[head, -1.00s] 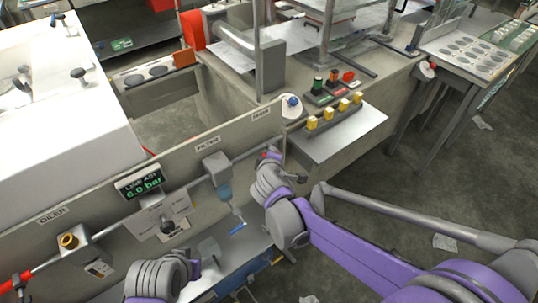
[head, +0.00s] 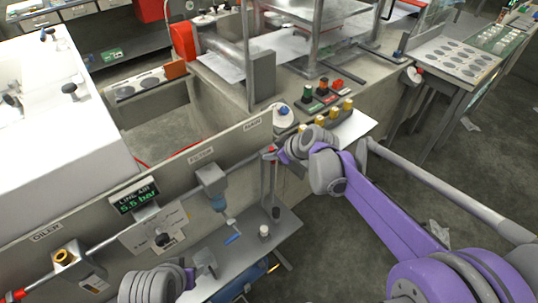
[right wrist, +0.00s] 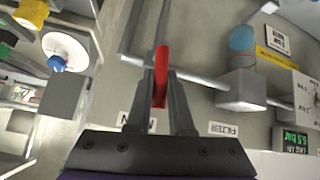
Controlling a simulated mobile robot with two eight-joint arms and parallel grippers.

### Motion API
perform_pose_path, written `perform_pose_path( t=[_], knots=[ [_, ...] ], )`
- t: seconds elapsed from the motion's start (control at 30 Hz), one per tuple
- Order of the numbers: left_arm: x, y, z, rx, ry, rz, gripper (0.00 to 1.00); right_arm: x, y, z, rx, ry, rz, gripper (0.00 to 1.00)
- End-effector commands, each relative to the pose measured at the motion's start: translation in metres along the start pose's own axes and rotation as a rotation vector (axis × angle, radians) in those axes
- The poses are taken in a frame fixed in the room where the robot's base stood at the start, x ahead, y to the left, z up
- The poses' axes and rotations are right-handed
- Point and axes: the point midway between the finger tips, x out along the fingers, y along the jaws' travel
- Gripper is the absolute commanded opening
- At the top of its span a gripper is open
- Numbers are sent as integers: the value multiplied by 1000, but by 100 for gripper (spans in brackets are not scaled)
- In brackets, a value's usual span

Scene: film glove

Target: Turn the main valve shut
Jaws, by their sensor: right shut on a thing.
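In the head view, my right gripper (head: 270,153) is at the pipe's right end, just below the MAIN label (head: 252,124). It is shut on the handle, which is mostly hidden there. The line display (head: 134,197) reads 5.5 bar. My left gripper (head: 205,263) is low in the head view, partly hidden by its wrist; its fingers are unclear.
A filter unit (head: 211,180) hangs on the pipe left of the valve, with an oiler (head: 66,260) further left. A metal shelf (head: 245,250) below holds small items. A button strip (head: 325,121) and a white round part with a blue knob (head: 284,112) are beside my right arm.

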Motion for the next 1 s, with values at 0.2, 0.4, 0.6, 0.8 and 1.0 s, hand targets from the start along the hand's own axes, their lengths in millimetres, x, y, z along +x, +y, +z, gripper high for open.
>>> perform_pose_path(
  t=[0.2,0.4,0.6,0.8,1.0],
  knots=[
    [-1,0,-1,0,1,0,50,0,6,2,65,17,-62,0],
    [-1,0,-1,0,1,0,50,0,6,2,91,24,-89,0],
    [-1,0,-1,0,1,0,50,0,6,3,96,24,-94,0],
    [-1,0,-1,0,1,0,50,0,6,3,96,24,-95,0],
    [-1,0,-1,0,1,0,50,0,6,3,95,24,-94,48]
  ],
)
